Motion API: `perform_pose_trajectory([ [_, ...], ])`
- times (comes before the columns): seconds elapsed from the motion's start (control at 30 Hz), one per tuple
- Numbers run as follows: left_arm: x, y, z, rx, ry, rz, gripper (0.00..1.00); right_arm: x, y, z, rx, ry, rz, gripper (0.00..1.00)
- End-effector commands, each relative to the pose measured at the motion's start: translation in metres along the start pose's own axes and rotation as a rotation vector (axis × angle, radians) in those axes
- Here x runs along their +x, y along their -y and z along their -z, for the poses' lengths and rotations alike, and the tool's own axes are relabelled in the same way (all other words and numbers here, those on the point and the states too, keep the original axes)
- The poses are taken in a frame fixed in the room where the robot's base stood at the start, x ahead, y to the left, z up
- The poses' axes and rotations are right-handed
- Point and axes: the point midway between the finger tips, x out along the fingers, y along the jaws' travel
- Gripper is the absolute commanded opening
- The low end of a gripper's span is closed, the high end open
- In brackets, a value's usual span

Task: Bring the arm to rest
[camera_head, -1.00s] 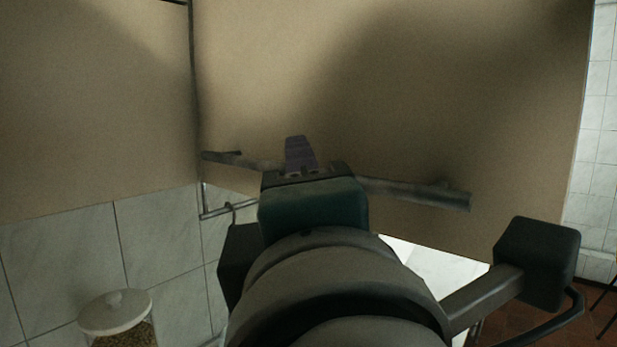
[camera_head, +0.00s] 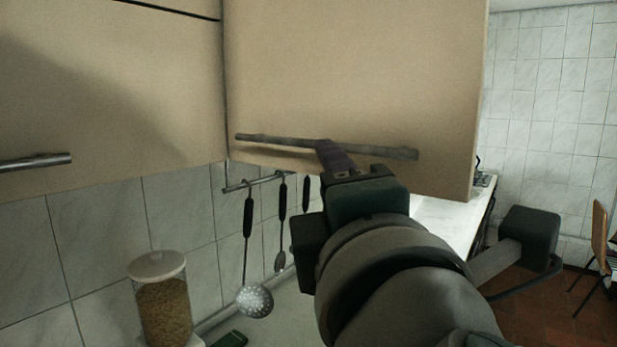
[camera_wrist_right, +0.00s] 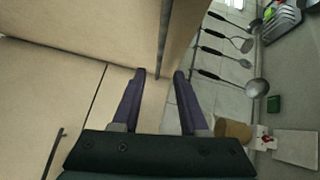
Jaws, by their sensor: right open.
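My right gripper (camera_head: 328,150) is in front of the beige upper cabinet door (camera_head: 350,70), at the level of its grey bar handle (camera_head: 385,150). In the right wrist view the two purple fingers of the gripper (camera_wrist_right: 158,76) stand apart. The bar handle (camera_wrist_right: 164,38) runs down towards the gap between the fingertips; whether it touches a finger I cannot tell. My wrist and hand hide part of the space below the door. My left gripper is not in view.
A second cabinet with a handle (camera_head: 35,161) is at the left. Below hang a skimmer (camera_head: 254,299) and other utensils on a rail. A glass jar (camera_head: 164,305) stands at the lower left. A white counter (camera_head: 440,222) and a chair (camera_head: 601,240) are at the right.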

Motion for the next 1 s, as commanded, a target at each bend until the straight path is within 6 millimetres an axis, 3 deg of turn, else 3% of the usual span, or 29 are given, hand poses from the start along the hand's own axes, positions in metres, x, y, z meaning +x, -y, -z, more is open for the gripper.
perform_pose_trajectory([
  [0.13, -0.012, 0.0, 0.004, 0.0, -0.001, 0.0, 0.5, -0.007, 0.01, -0.023, 0.114, 0.062, 0.087, 0.44],
  [0.23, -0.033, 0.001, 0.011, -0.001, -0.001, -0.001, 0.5, -0.03, 0.035, -0.064, 0.348, 0.197, 0.263, 0.44],
  [0.33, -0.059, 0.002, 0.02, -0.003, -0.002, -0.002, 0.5, -0.081, 0.069, -0.106, 0.662, 0.398, 0.503, 0.44],
  [0.43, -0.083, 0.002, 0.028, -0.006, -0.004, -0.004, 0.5, -0.149, 0.091, -0.127, 0.952, 0.613, 0.743, 0.44],
  [0.5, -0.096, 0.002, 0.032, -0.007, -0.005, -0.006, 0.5, -0.194, 0.095, -0.13, 1.105, 0.744, 0.889, 0.44],
  [0.6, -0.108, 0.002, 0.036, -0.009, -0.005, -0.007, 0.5, -0.244, 0.09, -0.127, 1.246, 0.881, 1.047, 0.44],
  [0.7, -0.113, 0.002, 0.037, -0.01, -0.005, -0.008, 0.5, -0.273, 0.084, -0.123, 1.313, 0.958, 1.142, 0.44],
  [0.8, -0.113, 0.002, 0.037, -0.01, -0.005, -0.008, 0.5, -0.284, 0.082, -0.12, 1.336, 0.989, 1.181, 0.44],
  [1.0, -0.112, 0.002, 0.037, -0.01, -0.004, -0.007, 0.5, -0.285, 0.084, -0.119, 1.339, 0.99, 1.184, 0.44],
])
